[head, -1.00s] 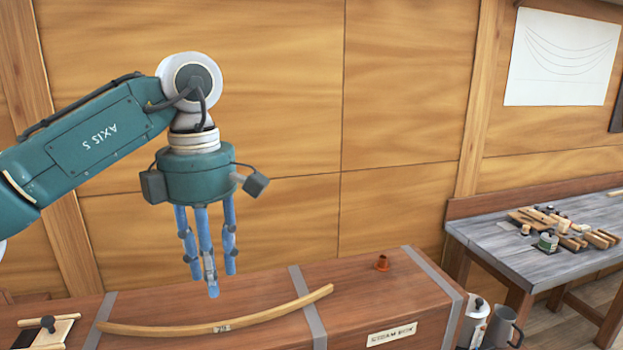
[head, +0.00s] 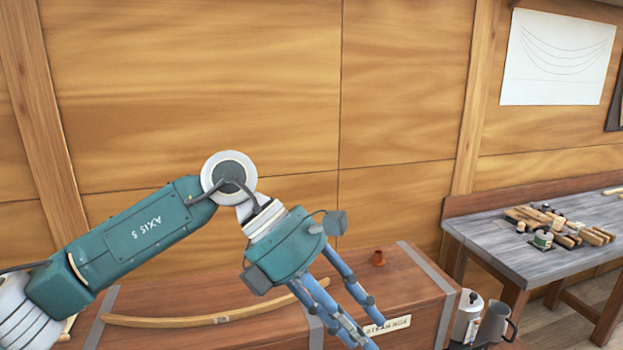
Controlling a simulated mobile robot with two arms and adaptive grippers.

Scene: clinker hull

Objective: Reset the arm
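My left arm (head: 150,230) comes in from the left in the head view, a green arm marked AXIS 5. Its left gripper (head: 362,328) has blue fingers that point down and to the right, tilted. The fingers are spaced apart with nothing seen between them, and their tips run near the bottom edge. The gripper is in front of the wooden steam box (head: 420,290) and hides part of it. I cannot tell how far above or in front of the box it is. My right gripper is not in view.
A curved wooden rib (head: 180,321) lies on the box, partly hidden by the gripper. A grey workbench (head: 500,250) with tools is at right. A kettle (head: 467,318) and a jug (head: 495,322) stand beside the box.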

